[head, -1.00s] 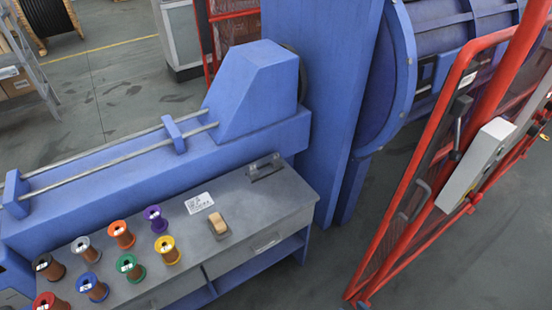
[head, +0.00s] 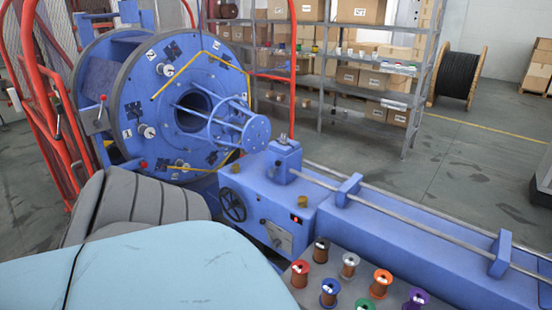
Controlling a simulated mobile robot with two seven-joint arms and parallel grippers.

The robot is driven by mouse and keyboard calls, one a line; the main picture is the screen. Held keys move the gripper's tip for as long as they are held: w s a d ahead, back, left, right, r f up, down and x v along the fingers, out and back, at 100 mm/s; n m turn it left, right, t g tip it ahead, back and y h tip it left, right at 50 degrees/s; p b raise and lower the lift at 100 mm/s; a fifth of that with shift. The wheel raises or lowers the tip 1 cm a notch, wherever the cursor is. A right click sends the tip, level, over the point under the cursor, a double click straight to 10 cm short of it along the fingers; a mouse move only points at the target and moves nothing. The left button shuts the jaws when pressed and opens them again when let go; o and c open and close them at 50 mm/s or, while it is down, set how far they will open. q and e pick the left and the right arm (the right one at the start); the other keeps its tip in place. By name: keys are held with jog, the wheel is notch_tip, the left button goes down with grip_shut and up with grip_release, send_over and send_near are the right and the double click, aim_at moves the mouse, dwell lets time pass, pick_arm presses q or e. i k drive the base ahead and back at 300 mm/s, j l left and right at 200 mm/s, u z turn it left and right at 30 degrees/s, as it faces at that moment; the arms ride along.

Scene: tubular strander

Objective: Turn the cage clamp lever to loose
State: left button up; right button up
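The blue strander cage (head: 150,90) stands at the upper left, a round disc with several white-hubbed spools and a yellow bar on its face. A short grey lever with a red knob (head: 102,98) stands upright at its left side. Another red knob (head: 143,163) shows at the cage's lower edge. I cannot tell which of these is the cage clamp lever, or its setting. A grey plate with a small handle (head: 276,236) is on the front of the blue machine housing. Neither of my grippers is in view.
A black handwheel (head: 232,204) is on the housing. Red guard frames (head: 40,110) stand at the left. Coloured spools (head: 329,290) stand on a grey bench at the bottom. Shelves with boxes (head: 350,60) and a cable drum (head: 458,75) are behind.

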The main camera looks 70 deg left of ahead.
aim_at(271, 172)
jog(key=u, duration=2.2)
jog(key=i+j+z, duration=0.2)
jog(key=i+j, duration=0.4)
jog(key=i+j+z, duration=0.15)
jog(key=i+j, duration=0.55)
jog(key=i+j+z, duration=0.2)
jog(key=i+j, duration=0.5)
jog(key=j, duration=0.1)
